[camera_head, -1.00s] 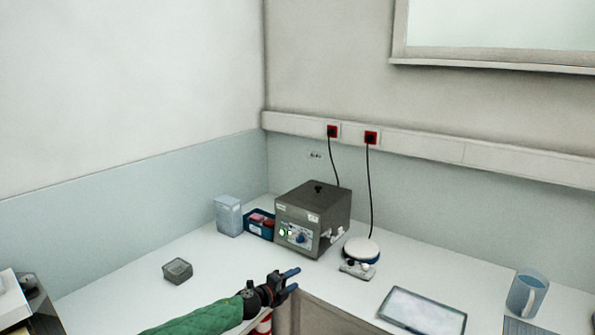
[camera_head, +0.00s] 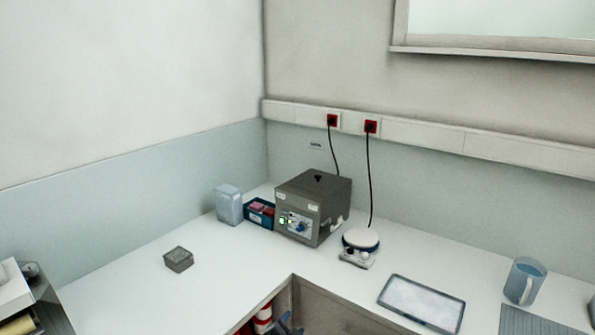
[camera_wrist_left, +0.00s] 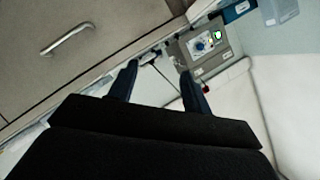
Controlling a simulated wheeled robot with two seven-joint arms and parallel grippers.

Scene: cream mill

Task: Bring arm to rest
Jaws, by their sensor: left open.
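My left gripper (camera_head: 287,324) shows only as a small piece of dark blue finger at the bottom edge of the head view, below the worktop's inner corner and in front of the cabinet. That view is tilted, with the cabinet front to the left and the worktop beyond the fingers. My right gripper is in neither view.
The worktop (camera_head: 220,262) carries a grey box-shaped device (camera_head: 303,222), a blue bin (camera_head: 260,216), a round white-topped device (camera_head: 360,241), a small grey box (camera_head: 178,259), a tray (camera_head: 421,303) and a mug (camera_head: 525,281). A cabinet with a handle (camera_wrist_left: 68,40) is close by the gripper.

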